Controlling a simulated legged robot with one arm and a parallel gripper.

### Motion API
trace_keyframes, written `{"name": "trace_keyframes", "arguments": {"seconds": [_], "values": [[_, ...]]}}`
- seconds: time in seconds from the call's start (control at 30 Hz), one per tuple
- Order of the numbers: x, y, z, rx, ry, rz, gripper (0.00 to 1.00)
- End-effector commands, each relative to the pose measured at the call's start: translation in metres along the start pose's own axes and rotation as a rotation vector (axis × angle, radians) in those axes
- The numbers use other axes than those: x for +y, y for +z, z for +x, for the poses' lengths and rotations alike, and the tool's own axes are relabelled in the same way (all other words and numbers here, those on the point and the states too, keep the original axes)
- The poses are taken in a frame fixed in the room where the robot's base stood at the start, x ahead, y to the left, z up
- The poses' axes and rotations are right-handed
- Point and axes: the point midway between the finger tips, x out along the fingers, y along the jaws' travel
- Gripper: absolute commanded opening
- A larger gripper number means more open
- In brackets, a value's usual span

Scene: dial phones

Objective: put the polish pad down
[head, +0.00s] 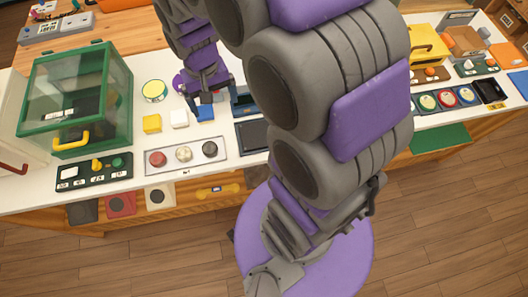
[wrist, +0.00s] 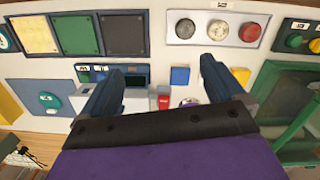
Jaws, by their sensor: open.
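My gripper (head: 208,100) is low over the white counter, its fingers spread. In the wrist view my gripper (wrist: 160,72) shows two dark fingers wide apart with nothing clasped between them. A small blue block (head: 204,113) lies on the counter just in front of the fingers; the blue block also shows in the wrist view (wrist: 180,75), between the fingertips and nearer the right one. I cannot tell for sure which thing is the polish pad. A small red piece (wrist: 163,102) and a round whitish piece (wrist: 188,102) show between the fingers, partly hidden by my gripper.
A white block (head: 179,119) and a yellow block (head: 152,123) stand left of the blue one. A tray with round knobs (head: 184,154) lies in front. A green-framed glass case (head: 75,95) stands left. A dark panel (head: 252,134) lies right. My arm hides the counter's middle.

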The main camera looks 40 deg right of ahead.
Motion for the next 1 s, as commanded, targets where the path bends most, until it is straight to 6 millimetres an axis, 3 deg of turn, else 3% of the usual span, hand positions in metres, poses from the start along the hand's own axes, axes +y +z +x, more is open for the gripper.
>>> {"name": "trace_keyframes", "arguments": {"seconds": [0.23, 0.7, 0.83, 1.0], "values": [[0.013, 0.059, -0.023, -0.019, 0.007, -0.06, 0.95], [0.037, 0.171, -0.038, -0.068, 0.013, -0.161, 0.95], [0.042, 0.194, -0.037, -0.079, 0.012, -0.182, 0.95], [0.044, 0.208, -0.036, -0.086, 0.011, -0.195, 0.95]]}}
